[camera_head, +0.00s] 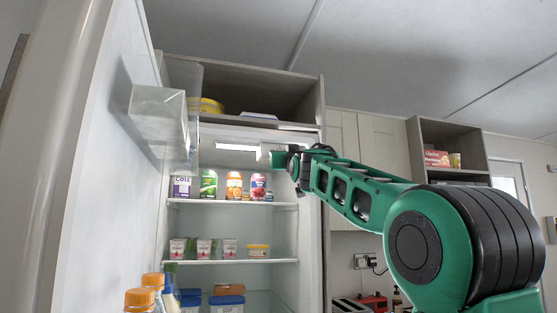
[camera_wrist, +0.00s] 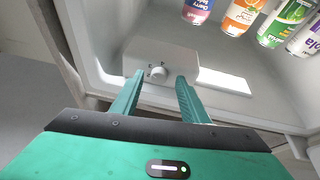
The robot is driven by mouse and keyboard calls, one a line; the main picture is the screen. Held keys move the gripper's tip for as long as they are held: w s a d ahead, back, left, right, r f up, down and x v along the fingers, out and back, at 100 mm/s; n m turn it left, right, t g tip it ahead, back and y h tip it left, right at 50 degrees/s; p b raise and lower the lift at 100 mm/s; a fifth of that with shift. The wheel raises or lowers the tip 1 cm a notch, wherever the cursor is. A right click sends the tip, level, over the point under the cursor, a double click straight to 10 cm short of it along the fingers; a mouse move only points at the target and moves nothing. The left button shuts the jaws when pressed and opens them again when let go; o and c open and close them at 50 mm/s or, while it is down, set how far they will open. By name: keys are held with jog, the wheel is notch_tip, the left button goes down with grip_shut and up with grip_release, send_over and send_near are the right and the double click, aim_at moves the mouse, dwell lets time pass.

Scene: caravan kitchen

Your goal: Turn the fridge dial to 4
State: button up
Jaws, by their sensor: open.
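The fridge dial (camera_wrist: 158,73) is a small round white knob on a white housing (camera_wrist: 178,64) in the wrist view, with small marks beside it too small to read. My gripper (camera_wrist: 158,78) is open, its two green fingers on either side of the dial in the picture. I cannot tell whether they touch it. In the head view my gripper (camera_head: 272,156) is at the top of the open fridge (camera_head: 232,203), by the white housing (camera_head: 262,152), and the dial is hidden there.
A lit lamp panel (camera_wrist: 224,81) sits beside the dial. Cans (camera_head: 208,184) stand on the upper shelf (camera_head: 230,203), with small pots (camera_head: 203,248) and tubs below. The fridge door (camera_head: 115,160) stands open at left. A cupboard edge (camera_head: 321,105) is close to my arm.

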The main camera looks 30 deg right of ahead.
jog(key=shift+w+d+r, duration=0.2)
jog(key=shift+w+r, duration=0.05)
jog(key=shift+w, duration=0.25)
grip_shut()
